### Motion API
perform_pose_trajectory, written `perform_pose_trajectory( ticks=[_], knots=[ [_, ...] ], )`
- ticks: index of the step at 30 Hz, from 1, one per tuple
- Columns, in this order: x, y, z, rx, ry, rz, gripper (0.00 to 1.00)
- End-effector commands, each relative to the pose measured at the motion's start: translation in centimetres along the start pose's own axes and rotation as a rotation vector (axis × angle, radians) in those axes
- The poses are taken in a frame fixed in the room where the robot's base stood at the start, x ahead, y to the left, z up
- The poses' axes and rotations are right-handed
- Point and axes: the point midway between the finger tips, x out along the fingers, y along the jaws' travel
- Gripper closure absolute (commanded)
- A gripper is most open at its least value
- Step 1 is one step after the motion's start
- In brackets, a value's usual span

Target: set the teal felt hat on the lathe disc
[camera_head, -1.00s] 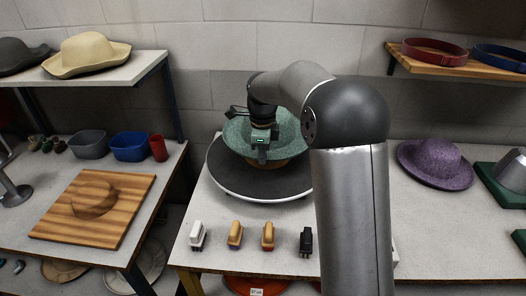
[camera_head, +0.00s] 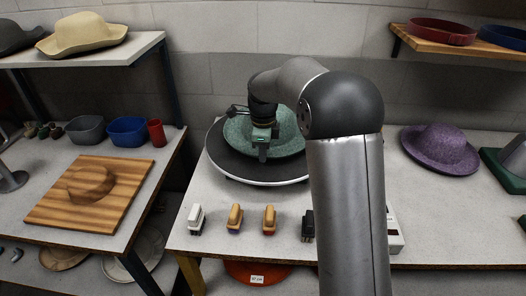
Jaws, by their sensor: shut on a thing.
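The teal felt hat (camera_head: 238,136) is at the lathe disc, speckled green, with its wide brim showing around my gripper. My gripper (camera_head: 263,150) is over the hat and shut on it; the fingertips and the exact grip are hard to see. The lathe disc (camera_head: 228,166) is a dark round plate with a pale rim on the middle table. The hat appears low over the back right part of the disc; I cannot tell whether it touches the disc. My arm hides the right side of the hat and disc.
Several small brushes, such as a white one (camera_head: 196,219) and a black one (camera_head: 308,225), stand along the table front. A purple hat (camera_head: 440,150) sits to the right. A wooden board (camera_head: 60,215) with a hat block lies on the left table.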

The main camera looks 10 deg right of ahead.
Motion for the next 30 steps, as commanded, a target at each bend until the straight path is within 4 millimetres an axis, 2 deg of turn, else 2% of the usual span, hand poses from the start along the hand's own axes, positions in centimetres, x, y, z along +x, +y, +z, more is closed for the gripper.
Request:
perform_pose_trajectory(
  ticks=[30],
  knots=[
    [1.6,0.0,0.0,0.0,0.0,-0.001,1.0]
  ],
)
